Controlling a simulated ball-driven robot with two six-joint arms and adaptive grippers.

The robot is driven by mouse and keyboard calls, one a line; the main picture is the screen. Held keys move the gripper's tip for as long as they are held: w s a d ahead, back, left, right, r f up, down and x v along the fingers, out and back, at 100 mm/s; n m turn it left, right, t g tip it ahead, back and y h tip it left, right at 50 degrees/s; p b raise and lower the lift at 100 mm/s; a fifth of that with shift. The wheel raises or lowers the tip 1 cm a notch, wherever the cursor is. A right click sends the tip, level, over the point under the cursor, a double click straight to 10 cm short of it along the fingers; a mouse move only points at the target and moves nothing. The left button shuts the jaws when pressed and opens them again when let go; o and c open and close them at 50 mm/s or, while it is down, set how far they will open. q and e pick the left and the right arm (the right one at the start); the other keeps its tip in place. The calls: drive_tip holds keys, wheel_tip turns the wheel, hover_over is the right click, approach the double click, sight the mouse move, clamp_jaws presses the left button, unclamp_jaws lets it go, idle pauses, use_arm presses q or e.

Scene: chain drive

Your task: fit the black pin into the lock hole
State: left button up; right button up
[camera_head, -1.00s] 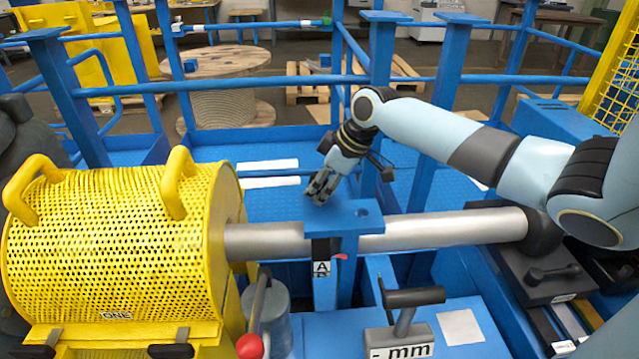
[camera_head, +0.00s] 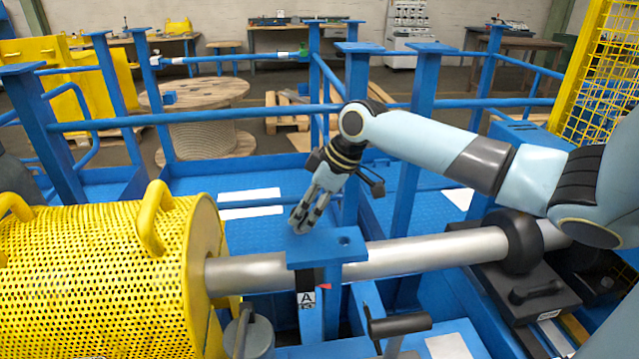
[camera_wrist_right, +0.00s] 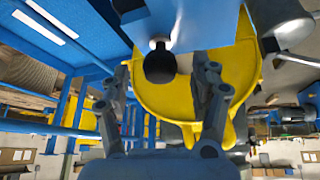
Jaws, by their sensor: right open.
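My right gripper (camera_head: 303,222) is open, its fingers pointing down just behind the left end of the blue plate (camera_head: 318,255). A round hole shows in the plate's right part (camera_head: 345,241); I take it for the lock hole. In the right wrist view, a black knob on a short silver stem (camera_wrist_right: 160,66), seemingly the black pin, is against the blue plate (camera_wrist_right: 205,22). It appears between the two open fingers of my right gripper (camera_wrist_right: 165,85), with no clear contact. In the head view I cannot make out the pin. My left gripper is not in view.
A perforated yellow drum (camera_head: 90,270) stands at the left, with a steel shaft (camera_head: 430,255) running right beneath the plate. A lettered label and a red tag (camera_head: 325,287) hang below the plate. Blue railings (camera_head: 230,116) stand behind. The blue floor beyond the plate is open.

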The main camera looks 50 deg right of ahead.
drive_tip(key=v, duration=0.8)
drive_tip(key=shift+r, duration=0.15)
